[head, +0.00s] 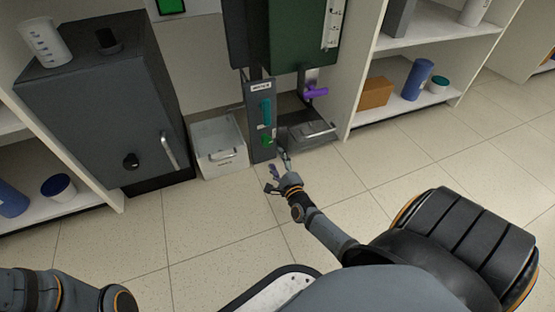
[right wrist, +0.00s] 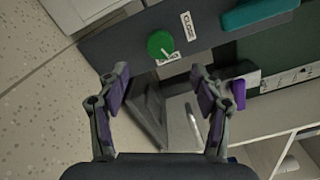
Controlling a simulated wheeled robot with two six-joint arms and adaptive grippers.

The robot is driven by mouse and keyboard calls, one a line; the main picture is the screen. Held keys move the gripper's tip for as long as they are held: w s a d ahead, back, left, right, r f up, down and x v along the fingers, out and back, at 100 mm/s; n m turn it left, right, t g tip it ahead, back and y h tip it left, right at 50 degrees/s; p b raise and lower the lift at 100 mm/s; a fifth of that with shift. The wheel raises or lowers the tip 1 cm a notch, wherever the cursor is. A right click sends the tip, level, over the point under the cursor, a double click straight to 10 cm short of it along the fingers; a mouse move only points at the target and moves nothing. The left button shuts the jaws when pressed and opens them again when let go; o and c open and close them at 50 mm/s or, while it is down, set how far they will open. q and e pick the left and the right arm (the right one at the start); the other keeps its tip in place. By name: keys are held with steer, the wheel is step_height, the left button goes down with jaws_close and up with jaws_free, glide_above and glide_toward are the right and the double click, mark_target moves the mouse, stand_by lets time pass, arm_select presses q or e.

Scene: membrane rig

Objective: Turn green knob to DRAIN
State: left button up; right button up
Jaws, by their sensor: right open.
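The green knob (head: 266,141) sits low on a narrow grey upright panel (head: 258,98) in the head view. In the right wrist view the knob (right wrist: 160,44) is round, with a light pointer mark. A CLOSE label (right wrist: 188,24) is beside it, and another label just below the knob is partly covered and unreadable. My right gripper (head: 277,172) is open and empty in front of the panel, apart from the knob. In the wrist view the knob lies beyond the gap between its fingers (right wrist: 160,77). My left gripper is out of view.
A teal handle (head: 266,111) is above the knob, and a purple lever (head: 316,92) is to its right. A white bin (head: 219,151) stands left of the panel, a grey tray (head: 312,131) right. A dark cabinet (head: 95,105) is farther left. The tiled floor in front is clear.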

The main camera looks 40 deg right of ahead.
mark_target(268, 144)
steer(key=b+x, duration=0.2)
steer(key=x, duration=0.5)
steer(key=shift+w+f+b, duration=0.15)
steer(key=shift+b, duration=0.25)
steer(key=shift+x, duration=0.85)
steer(key=shift+c, duration=0.4)
steer(key=c, duration=1)
steer(key=shift+m+b, duration=0.4)
steer(key=shift+b, duration=0.1)
steer(key=shift+m, duration=0.3)
